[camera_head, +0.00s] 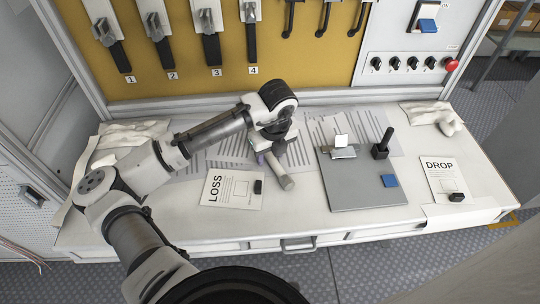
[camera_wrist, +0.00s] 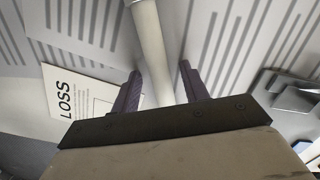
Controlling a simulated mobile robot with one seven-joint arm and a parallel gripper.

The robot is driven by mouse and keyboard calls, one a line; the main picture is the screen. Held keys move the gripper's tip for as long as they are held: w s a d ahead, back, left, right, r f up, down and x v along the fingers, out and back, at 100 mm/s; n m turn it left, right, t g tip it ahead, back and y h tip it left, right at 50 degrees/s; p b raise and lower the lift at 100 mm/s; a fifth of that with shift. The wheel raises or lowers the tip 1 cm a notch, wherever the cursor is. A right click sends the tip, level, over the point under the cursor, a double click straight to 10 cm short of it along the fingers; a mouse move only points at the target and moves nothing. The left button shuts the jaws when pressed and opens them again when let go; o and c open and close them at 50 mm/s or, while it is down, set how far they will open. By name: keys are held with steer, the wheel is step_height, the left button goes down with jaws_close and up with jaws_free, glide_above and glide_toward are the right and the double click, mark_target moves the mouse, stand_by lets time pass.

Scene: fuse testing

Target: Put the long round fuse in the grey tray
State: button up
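The long round fuse appears to be the pale grey cylinder (camera_wrist: 152,45) in the wrist view, running between my two fingers. In the wrist view my gripper (camera_wrist: 160,78) is open, one finger on each side of the cylinder. A gap shows at the right finger; the left finger is close, and I cannot tell if it touches. A flat grey board (camera_head: 350,193) lies right of my gripper. I cannot tell whether it is the grey tray.
The board carries a metal clip (camera_head: 343,150), a black lever (camera_head: 383,146) and a blue square (camera_head: 389,181). A LOSS card (camera_head: 218,192) lies left and a DROP card (camera_head: 441,174) right. Cloths or gloves (camera_head: 432,114) lie at both ends. A switch panel (camera_head: 190,70) stands behind.

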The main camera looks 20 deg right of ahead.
jaws_close()
steer(key=shift+r, duration=0.1)
